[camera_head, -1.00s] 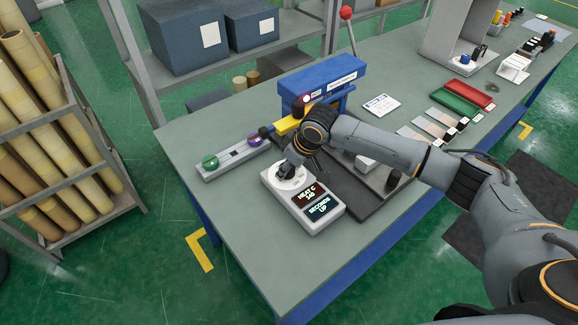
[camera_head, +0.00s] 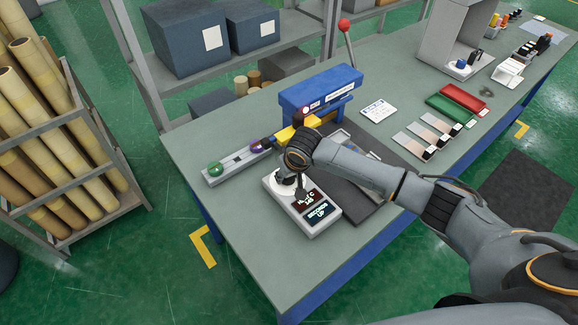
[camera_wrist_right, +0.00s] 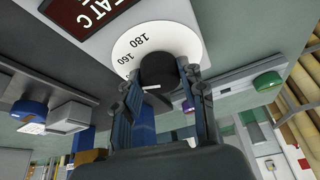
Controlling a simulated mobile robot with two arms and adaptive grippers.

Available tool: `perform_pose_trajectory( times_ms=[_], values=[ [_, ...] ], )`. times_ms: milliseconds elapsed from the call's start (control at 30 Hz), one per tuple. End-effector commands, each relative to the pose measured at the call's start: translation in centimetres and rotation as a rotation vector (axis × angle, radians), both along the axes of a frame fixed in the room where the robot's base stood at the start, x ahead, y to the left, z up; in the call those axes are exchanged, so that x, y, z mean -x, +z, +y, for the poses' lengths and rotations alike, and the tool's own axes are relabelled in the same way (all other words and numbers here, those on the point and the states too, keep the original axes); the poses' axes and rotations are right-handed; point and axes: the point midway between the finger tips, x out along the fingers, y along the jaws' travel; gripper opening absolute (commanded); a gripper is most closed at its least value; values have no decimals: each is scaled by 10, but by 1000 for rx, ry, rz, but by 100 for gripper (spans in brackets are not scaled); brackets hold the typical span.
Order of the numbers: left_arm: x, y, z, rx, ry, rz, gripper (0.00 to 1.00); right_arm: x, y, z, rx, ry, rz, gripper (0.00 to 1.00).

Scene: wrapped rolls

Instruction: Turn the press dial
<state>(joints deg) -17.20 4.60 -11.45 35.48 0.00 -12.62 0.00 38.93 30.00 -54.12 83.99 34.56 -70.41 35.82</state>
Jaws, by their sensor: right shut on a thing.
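The press dial is a black knob (camera_wrist_right: 166,74) on a round white plate marked 160 and 180 (camera_wrist_right: 165,38) in the right wrist view. My right gripper (camera_wrist_right: 163,88) has a finger on each side of the knob and is shut on it. In the head view, my right gripper (camera_head: 289,182) comes down over the dial on the white control box (camera_head: 322,229), hiding most of the knob. My left gripper is not in view.
The blue press (camera_head: 320,88) with a red-knobbed lever (camera_head: 345,28) stands behind my right arm. A rail with green and purple knobs (camera_head: 236,160) lies behind the box. Red and green trays (camera_head: 452,107) lie right. The table's front left corner is clear.

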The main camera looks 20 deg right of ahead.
Motion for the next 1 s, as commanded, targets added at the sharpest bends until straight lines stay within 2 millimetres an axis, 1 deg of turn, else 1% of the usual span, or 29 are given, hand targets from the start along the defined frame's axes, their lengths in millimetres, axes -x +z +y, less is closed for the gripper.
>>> perform_pose_trajectory(
  times_ms=[33,100,400,633,1000],
  values=[
    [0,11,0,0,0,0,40,1,5,2,-2,-38,5,9],
    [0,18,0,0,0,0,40,1,4,2,-3,-94,4,9],
    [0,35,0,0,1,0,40,1,2,3,-2,-275,2,9],
    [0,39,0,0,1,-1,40,0,1,3,0,-344,1,9],
    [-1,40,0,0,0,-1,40,-1,0,2,1,-361,-1,9]
  ],
)
